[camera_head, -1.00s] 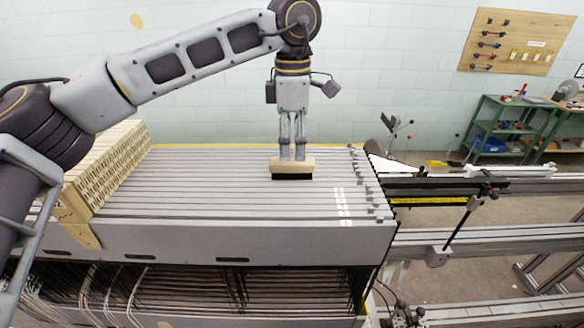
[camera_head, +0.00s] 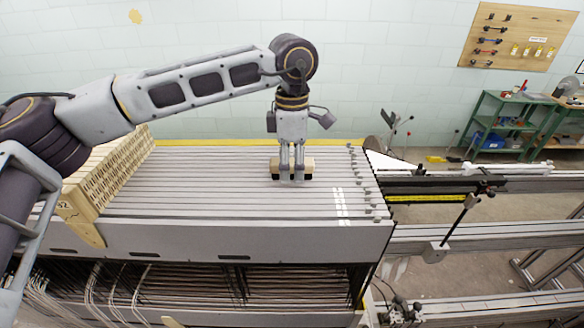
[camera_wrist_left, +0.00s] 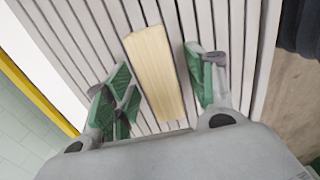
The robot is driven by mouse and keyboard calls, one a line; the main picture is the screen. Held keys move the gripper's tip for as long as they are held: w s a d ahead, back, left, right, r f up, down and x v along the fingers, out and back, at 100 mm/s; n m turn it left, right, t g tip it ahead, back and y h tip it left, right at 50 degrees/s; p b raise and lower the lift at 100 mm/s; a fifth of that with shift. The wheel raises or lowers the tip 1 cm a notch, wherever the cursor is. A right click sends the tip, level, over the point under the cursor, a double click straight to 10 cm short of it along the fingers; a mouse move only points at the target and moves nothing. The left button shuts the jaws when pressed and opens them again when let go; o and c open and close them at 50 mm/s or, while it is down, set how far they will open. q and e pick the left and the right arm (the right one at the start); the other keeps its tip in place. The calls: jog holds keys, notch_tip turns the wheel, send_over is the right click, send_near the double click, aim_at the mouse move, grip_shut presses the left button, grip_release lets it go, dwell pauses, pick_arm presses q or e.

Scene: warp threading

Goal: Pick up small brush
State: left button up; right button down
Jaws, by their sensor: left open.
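The small brush (camera_head: 307,164) has a pale wooden block with dark bristles beneath. It rests bristles down on the grey slatted top of the machine, near its right part. My left gripper (camera_head: 291,178) points down at the brush, its fingers covering the brush's middle in the head view. In the left wrist view, the wooden block (camera_wrist_left: 155,72) lies between the open green-padded fingers, with a visible gap on each side. The bristles are hidden there. My right gripper is not in view.
A cream perforated block (camera_head: 105,172) stands at the left end of the slatted top (camera_head: 220,185). Small grey clips (camera_head: 366,190) line its right edge. Metal rails (camera_head: 470,185) run off to the right. The slats around the brush are mostly clear.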

aim_at(292, 161)
pick_arm(q)
jog(key=c, duration=1.2)
jog(key=shift+o, duration=0.2)
jog(key=shift+r, duration=0.15)
notch_tip(292, 161, up, 8)
jog(key=shift+f+b, duration=0.1)
jog(key=shift+b, duration=0.9)
jog(key=shift+r, duration=1)
jog(key=o, duration=0.5)
jog(key=shift+c, duration=0.2)
jog(key=c, duration=0.3)
